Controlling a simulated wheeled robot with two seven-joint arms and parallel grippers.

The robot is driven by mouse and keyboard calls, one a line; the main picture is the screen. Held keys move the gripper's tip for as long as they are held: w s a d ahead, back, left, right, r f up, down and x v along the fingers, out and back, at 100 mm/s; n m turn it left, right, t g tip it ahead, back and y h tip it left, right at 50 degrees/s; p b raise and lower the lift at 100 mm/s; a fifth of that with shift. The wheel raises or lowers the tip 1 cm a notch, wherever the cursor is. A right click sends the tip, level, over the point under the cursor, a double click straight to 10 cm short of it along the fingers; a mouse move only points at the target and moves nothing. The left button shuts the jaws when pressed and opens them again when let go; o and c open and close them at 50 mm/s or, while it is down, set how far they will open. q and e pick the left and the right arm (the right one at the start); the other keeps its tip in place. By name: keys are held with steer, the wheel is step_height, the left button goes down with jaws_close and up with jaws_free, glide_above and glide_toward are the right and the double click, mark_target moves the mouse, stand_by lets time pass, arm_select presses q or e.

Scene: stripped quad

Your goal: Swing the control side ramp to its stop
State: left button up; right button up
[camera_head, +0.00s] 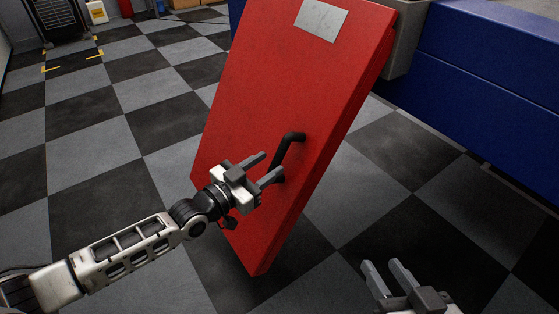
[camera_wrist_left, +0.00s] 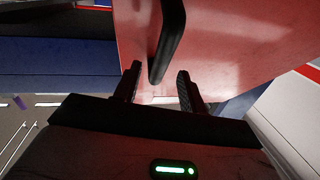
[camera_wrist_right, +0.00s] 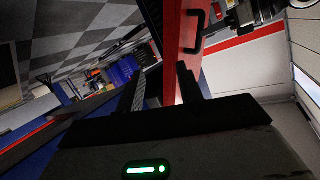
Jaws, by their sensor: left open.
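The red ramp (camera_head: 285,85) is a thick panel with a pale label plate (camera_head: 321,19) near its top. It stands tilted, its top edge at a grey bracket beside a blue structure. A black bar handle (camera_head: 290,145) is on its face, low toward the right edge. My left gripper (camera_head: 266,169) is open at the handle. In the left wrist view the handle (camera_wrist_left: 168,40) comes down between the two fingers (camera_wrist_left: 160,88), and no clear contact shows. My right gripper (camera_head: 388,268) is open and empty, low at the right, apart from the ramp. The handle also shows in the right wrist view (camera_wrist_right: 190,33).
The blue structure (camera_head: 490,75) fills the upper right, with the grey bracket (camera_head: 405,40) at its corner. The checkered floor (camera_head: 90,150) is clear left of the ramp. A dark cabinet (camera_head: 57,20) and a white container (camera_head: 97,12) stand far back left.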

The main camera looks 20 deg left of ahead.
mark_target(275, 160)
arm_select(q)
steer(key=b+x, duration=0.1)
steer(key=x, duration=0.4)
jaws_close()
